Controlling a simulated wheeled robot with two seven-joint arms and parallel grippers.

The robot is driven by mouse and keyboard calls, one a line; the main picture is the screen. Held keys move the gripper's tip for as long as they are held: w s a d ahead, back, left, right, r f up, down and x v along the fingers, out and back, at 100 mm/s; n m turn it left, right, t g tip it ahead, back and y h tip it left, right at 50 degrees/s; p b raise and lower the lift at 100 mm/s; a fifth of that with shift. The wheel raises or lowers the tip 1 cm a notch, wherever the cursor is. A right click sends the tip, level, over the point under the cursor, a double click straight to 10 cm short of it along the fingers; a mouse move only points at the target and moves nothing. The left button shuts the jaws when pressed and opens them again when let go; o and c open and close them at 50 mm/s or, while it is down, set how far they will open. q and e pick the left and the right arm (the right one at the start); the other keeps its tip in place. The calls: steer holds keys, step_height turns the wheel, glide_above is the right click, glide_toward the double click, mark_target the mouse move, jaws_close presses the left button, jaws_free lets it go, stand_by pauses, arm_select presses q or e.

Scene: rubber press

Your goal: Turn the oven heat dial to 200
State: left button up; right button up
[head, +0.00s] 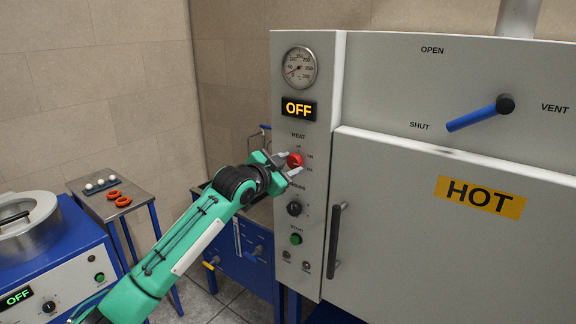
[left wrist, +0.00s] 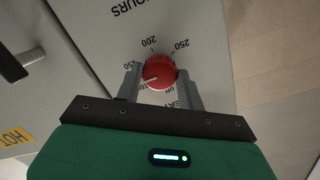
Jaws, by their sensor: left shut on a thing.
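The red heat dial (head: 295,160) sits on the oven's grey control panel under the word HEAT. My left gripper (head: 288,165) is shut on it, one finger on each side. In the left wrist view the red dial (left wrist: 159,73) is between the two fingertips (left wrist: 159,82). Its white mark points to the lower left, near the partly hidden 100, below 150. The 200 label (left wrist: 153,43) is above the dial, and 250 is to its right. The oven display (head: 299,109) reads OFF. My right gripper is not in view.
Below the dial are a black hours knob (head: 294,208) and a green start button (head: 296,239). The oven door with a HOT label (head: 481,197) and a dark handle (head: 335,236) is to the right. A blue vent lever (head: 472,120) is above. A small side table (head: 136,187) stands at left.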

arm_select(q)
steer(key=m+p, duration=0.1)
steer(key=m, duration=0.3)
steer(key=shift+r, duration=0.1)
steer(key=m+t+p, duration=0.1)
steer(key=m, duration=0.3)
steer(key=shift+y+p, duration=0.3)
steer(key=shift+p, duration=0.1)
steer(key=m+p, duration=0.1)
steer(key=m, duration=0.3)
steer(key=shift+s+m+y, duration=0.1)
steer(key=shift+m+y, duration=0.2)
steer(key=shift+d+f+m+t+p, duration=0.1)
steer(key=shift+m+t+p, duration=0.25)
steer(key=shift+m, duration=0.7)
steer(key=shift+f+m+t+p, duration=0.15)
steer(key=shift+m+p, duration=0.25)
steer(key=shift+m, duration=0.65)
steer(key=o, duration=1)
steer(key=shift+r, duration=0.1)
steer(key=shift+c, duration=0.2)
steer(key=shift+s, duration=0.1)
steer(key=b+v, duration=0.3)
steer(key=v, duration=1)
steer(key=shift+s+a+b, duration=0.2)
steer(key=shift+a+b, duration=0.05)
steer(key=shift+b, duration=0.1)
